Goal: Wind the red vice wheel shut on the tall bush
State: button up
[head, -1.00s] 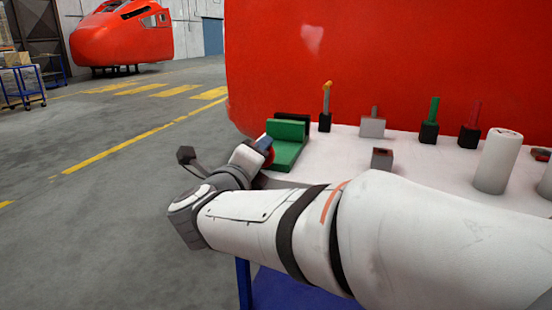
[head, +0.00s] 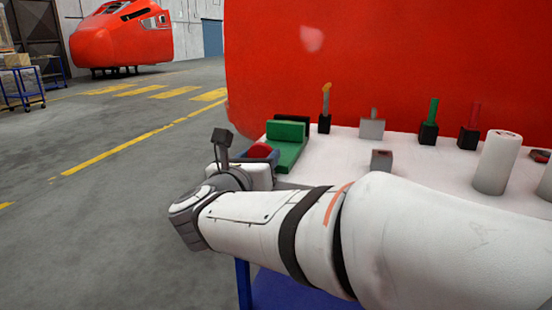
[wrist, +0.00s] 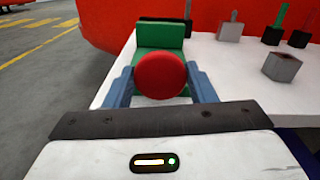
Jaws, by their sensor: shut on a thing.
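The red vice wheel (wrist: 161,76) sits at the near end of the green vice (wrist: 160,35). In the wrist view my gripper (wrist: 161,80) has its blue fingers on the left and right of the wheel, shut on it. In the head view the wheel (head: 259,150) shows as a small red patch beside the green vice (head: 290,146) at the table's left edge, partly hidden by my gripper (head: 260,153). The wheel hides much of the vice's middle in the wrist view. I cannot make out a bush between the jaws.
The white table (head: 335,160) holds a grey block with a hole (head: 381,160), another grey block with a peg (head: 372,125), and black holders with orange, green and red handled tools. A white cylinder (head: 495,162) stands at right. A large red nosecone (head: 400,60) rises behind.

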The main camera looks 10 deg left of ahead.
jog(key=m, duration=0.5)
jog(key=shift+d+f+m, duration=0.1)
jog(key=shift+f+m, duration=0.1)
jog(key=shift+m, duration=0.2)
dwell(0.4)
jog(key=o, duration=1)
jog(key=shift+r, duration=0.15)
jog(key=shift+c, duration=0.2)
jog(key=shift+s, duration=0.25)
jog(key=s+p, duration=0.2)
jog(key=s, duration=0.5)
jog(key=shift+s+a, duration=0.15)
jog(key=shift+a, duration=0.15)
